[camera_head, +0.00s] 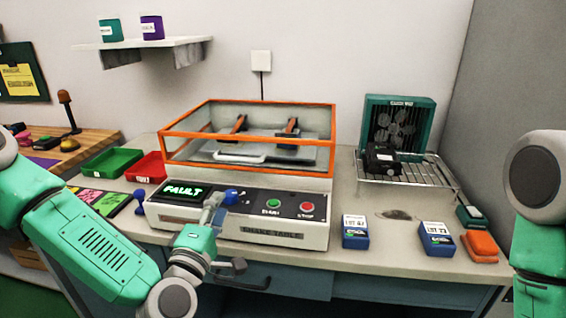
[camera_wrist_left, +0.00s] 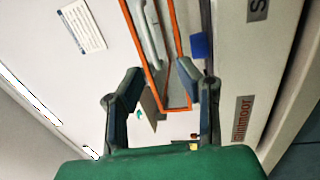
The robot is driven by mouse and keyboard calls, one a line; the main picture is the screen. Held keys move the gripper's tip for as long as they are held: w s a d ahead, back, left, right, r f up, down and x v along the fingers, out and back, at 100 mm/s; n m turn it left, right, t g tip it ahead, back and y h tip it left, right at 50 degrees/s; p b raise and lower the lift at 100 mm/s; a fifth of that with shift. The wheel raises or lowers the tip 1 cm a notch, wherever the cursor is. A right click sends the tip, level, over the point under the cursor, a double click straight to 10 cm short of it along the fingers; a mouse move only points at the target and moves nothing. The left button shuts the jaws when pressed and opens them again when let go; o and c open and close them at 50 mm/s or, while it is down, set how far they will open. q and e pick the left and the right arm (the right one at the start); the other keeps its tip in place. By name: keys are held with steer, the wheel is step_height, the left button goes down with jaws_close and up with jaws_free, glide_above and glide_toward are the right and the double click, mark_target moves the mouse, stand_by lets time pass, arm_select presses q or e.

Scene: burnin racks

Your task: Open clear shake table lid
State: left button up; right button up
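The shake table (camera_head: 240,240) stands on the bench with a control panel on its front and a FAULT display. Its clear lid (camera_head: 247,170) has an orange frame and sits down over the table top. My left gripper (camera_head: 214,208) is in front of the panel, below the lid's front edge. In the left wrist view, my left gripper (camera_wrist_left: 158,88) has its fingers spread wide, with the orange lid frame (camera_wrist_left: 142,64) showing beyond and between them. I cannot tell whether it touches the panel. My right arm shows at the right edge, but its gripper is out of view.
Green (camera_head: 112,162) and red (camera_head: 147,168) trays lie left of the shake table. A wire rack (camera_head: 430,175) and a teal fan unit (camera_head: 397,105) stand right. Blue boxes (camera_head: 355,232) (camera_head: 436,239) and an orange box (camera_head: 480,246) lie along the bench front.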

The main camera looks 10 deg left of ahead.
mark_target(236, 159)
arm_select(q)
steer(key=shift+n+t, duration=0.3)
steer(key=shift+n, duration=0.1)
steer(key=x, duration=0.9)
steer(key=r+x, duration=0.1)
steer(key=x, duration=0.3)
steer(key=shift+w+a+r, duration=0.1)
steer(key=shift+w+a, duration=0.2)
steer(key=shift+a, duration=0.05)
steer(key=shift+w+a, duration=0.25)
steer(key=shift+w, duration=0.3)
steer(key=shift+d, duration=0.2)
jaws_close()
